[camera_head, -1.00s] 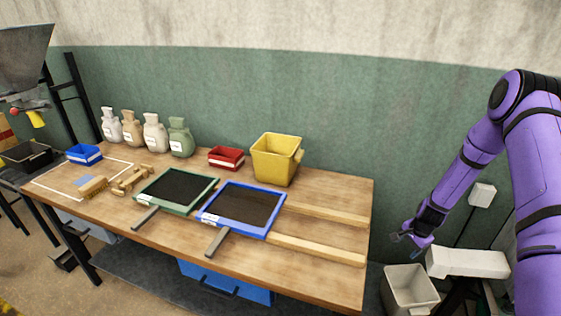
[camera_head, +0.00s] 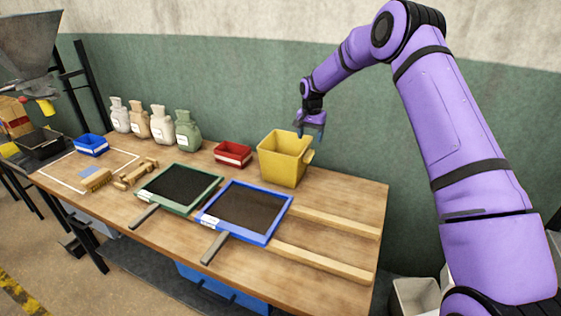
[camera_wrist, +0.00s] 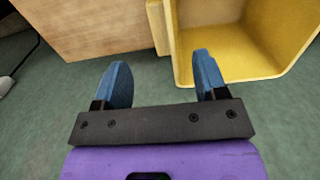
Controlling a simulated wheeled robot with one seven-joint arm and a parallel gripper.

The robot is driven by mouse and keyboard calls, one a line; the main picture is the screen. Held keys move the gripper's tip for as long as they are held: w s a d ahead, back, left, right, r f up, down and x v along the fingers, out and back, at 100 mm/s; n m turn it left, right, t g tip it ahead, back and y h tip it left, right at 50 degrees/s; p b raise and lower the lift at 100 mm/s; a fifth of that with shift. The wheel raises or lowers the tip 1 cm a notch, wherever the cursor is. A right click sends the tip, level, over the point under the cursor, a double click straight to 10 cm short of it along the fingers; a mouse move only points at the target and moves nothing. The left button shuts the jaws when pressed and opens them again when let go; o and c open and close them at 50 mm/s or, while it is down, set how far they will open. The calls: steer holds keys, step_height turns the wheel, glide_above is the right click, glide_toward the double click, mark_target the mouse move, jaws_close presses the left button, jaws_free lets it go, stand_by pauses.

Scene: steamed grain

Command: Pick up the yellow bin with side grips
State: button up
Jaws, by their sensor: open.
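The yellow bin (camera_head: 283,160) stands upright on the wooden table near its back right, with a grip tab sticking out on its right side. In the wrist view the bin (camera_wrist: 262,42) fills the upper right, its open inside showing. My gripper (camera_head: 311,128) is above and beside the bin's right rear rim in the head view. In the wrist view its two blue fingers (camera_wrist: 160,75) are apart with nothing between them. The right finger overlaps the bin's near edge in that view; I cannot tell whether it touches. The bin's far side is hidden.
A red bin (camera_head: 232,154) stands left of the yellow bin. A blue-framed sieve (camera_head: 268,239) and a green-framed sieve (camera_head: 214,190) lie in front, with wooden rails (camera_head: 325,262) to the right. Sacks (camera_head: 188,132) line the back. The green wall (camera_head: 235,85) is close behind.

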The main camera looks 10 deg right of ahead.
mark_target(308, 153)
step_height(308, 153, down, 4)
steer(key=shift+w+f, duration=0.2)
steer(key=shift+f, duration=1.2)
steer(key=shift+w+f, duration=0.2)
steer(key=shift+f, duration=1.2)
jaws_close()
